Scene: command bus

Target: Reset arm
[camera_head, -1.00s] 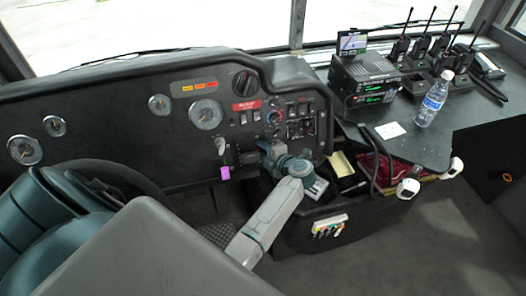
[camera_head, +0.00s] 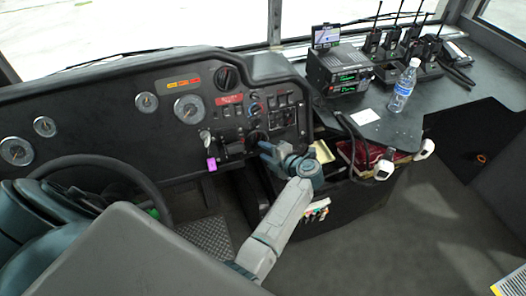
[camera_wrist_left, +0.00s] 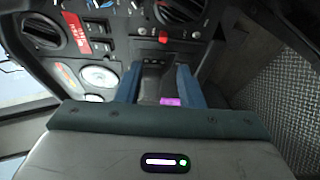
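My left gripper (camera_head: 264,148) is in front of the dashboard's lower right part, below the switch panel. In the left wrist view its two blue fingers (camera_wrist_left: 158,88) stand apart, with nothing held between them. A key with a purple tag (camera_head: 211,163) hangs from the dashboard to the left of the gripper. The purple tag (camera_wrist_left: 170,101) shows beyond and between the fingers in the wrist view. My right gripper is in neither view.
The steering wheel (camera_head: 105,170) is at the left. A radio unit (camera_head: 338,70), a water bottle (camera_head: 404,86) and several walkie-talkies (camera_head: 392,42) stand on the right console. A bin with a red item (camera_head: 362,153) is right of my arm.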

